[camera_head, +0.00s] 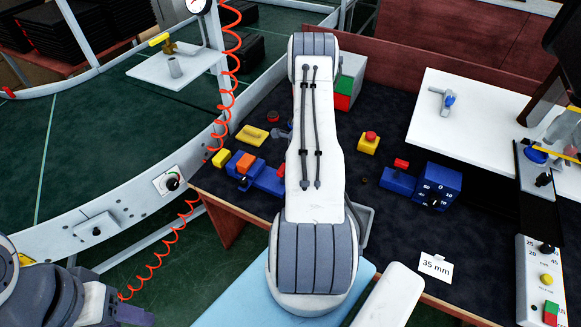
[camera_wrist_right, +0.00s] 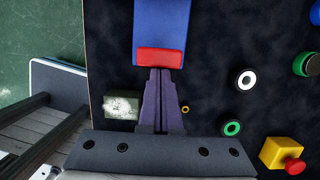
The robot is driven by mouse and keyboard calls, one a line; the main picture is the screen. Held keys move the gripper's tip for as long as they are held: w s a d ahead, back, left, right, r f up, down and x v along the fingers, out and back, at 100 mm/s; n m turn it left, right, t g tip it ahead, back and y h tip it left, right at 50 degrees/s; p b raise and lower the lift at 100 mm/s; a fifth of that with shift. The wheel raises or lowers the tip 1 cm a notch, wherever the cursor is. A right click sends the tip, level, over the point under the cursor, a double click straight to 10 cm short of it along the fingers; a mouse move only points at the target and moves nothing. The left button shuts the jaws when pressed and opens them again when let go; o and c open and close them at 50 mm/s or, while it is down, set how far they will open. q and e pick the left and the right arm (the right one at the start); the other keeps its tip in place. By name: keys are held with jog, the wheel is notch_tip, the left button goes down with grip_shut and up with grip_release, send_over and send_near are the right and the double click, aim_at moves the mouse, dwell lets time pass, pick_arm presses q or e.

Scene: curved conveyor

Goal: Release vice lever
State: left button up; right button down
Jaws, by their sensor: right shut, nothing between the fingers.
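The blue vice (camera_head: 268,178) sits on the dark bench top left of my right arm, with an orange block (camera_head: 245,163) at its jaw end. Its red lever (camera_head: 281,170) shows beside the arm's edge. In the right wrist view, the red lever (camera_wrist_right: 159,58) lies across the end of the blue vice body (camera_wrist_right: 161,22). My right gripper (camera_wrist_right: 160,74) is shut and empty, its fingertips at the lever's near edge; I cannot tell if they touch. In the head view my arm hides it. My left gripper (camera_head: 132,314) is at the lower left, partly cut off.
A yellow box with a red button (camera_head: 368,143) and a second blue device with a red part (camera_head: 398,180) stand right of my arm. A yellow block (camera_head: 252,135) lies behind the vice. The curved conveyor (camera_head: 95,225) runs along the left, with red coiled hoses near it.

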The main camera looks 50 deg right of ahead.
jog(key=shift+w+a+r, duration=0.1)
jog(key=shift+w+r, duration=0.25)
jog(key=shift+w, duration=0.5)
notch_tip(320, 180, up, 9)
jog(key=w+p, duration=0.2)
jog(key=p, duration=0.7)
jog(key=shift+a+f, duration=0.15)
jog(key=shift+a, duration=0.15)
